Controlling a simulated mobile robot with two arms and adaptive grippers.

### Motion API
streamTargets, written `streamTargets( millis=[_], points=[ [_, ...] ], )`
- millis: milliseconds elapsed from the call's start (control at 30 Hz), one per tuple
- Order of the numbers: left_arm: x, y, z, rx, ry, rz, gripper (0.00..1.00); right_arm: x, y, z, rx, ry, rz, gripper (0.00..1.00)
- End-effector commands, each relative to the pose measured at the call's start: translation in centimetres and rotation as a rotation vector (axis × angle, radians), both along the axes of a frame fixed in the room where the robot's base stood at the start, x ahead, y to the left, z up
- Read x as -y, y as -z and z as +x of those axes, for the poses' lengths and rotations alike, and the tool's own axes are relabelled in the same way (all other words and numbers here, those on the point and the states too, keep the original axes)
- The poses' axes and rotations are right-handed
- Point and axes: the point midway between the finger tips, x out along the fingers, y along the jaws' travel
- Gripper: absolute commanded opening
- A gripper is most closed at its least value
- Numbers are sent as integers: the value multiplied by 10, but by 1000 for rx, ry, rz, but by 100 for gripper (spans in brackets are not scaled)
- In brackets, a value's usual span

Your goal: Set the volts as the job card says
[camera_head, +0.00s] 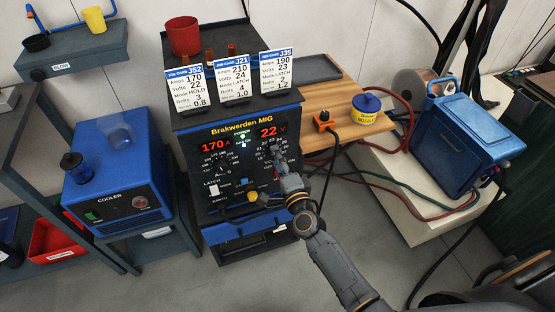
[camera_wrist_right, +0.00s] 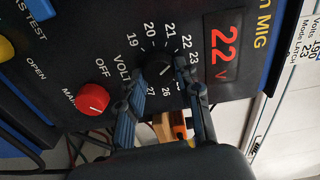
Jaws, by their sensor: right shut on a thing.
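The blue-and-black Brakwerden MIG welder (camera_head: 242,128) stands mid-view in the head view. Its red amps display (camera_head: 215,146) reads 170 A. Its volts display (camera_head: 271,131) reads 22 V, also legible in the wrist view (camera_wrist_right: 221,55). Three job cards stand on top: J52 (camera_head: 185,86) with 170 amps and 22 volts, J21 (camera_head: 233,79) with 210 and 24, J35 (camera_head: 278,76) with 190 and 23. My right gripper (camera_head: 277,154) is shut around the black volts knob (camera_wrist_right: 157,66), its fingers on either side of it. My left gripper is out of view.
A red knob (camera_wrist_right: 92,98) marked OFF and MAIN is near the volts dial. A yellow knob (camera_head: 253,197) is low on the panel. A blue cooler (camera_head: 115,175) stands left. A wooden shelf (camera_head: 345,97) with a yellow-and-blue tub (camera_head: 365,110) is right. Cables cross the right side.

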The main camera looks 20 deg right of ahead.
Motion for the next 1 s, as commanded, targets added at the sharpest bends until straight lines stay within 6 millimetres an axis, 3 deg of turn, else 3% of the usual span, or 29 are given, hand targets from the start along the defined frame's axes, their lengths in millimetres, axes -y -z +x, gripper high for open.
streamTargets(
  millis=[700,733,800,1000],
  points=[
    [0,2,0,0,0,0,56,1,2,0,-4,0,70,2],
    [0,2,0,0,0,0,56,1,2,0,-4,0,70,40],
    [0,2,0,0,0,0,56,1,1,0,-4,0,70,54],
    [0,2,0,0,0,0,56,0,1,0,-3,0,70,56]
  ],
)
